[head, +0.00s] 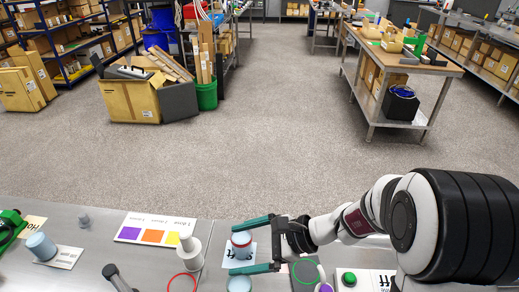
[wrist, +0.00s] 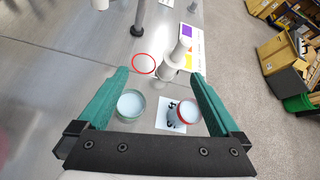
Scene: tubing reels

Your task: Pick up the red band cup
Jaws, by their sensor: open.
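The red band cup (head: 241,246) is a pale blue cup with a red band, upright on a white printed card (head: 228,262). In the wrist view the cup (wrist: 188,112) shows near the right finger. My gripper (head: 233,247) has two green fingers spread wide and empty. In the head view the cup appears between them; the exact height of the fingers above the table is hard to tell. In the wrist view the gripper (wrist: 158,73) frames both this cup and a second pale cup with a greenish rim (wrist: 131,104), near the left finger.
A white bottle-like object (head: 190,252) and a red ring (head: 181,285) are left of the cup. A dark post (head: 118,279) stands further left, with a colour card (head: 155,231) behind. A green button box (head: 349,278) is to the right. Bare table (head: 75,270) shows at left.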

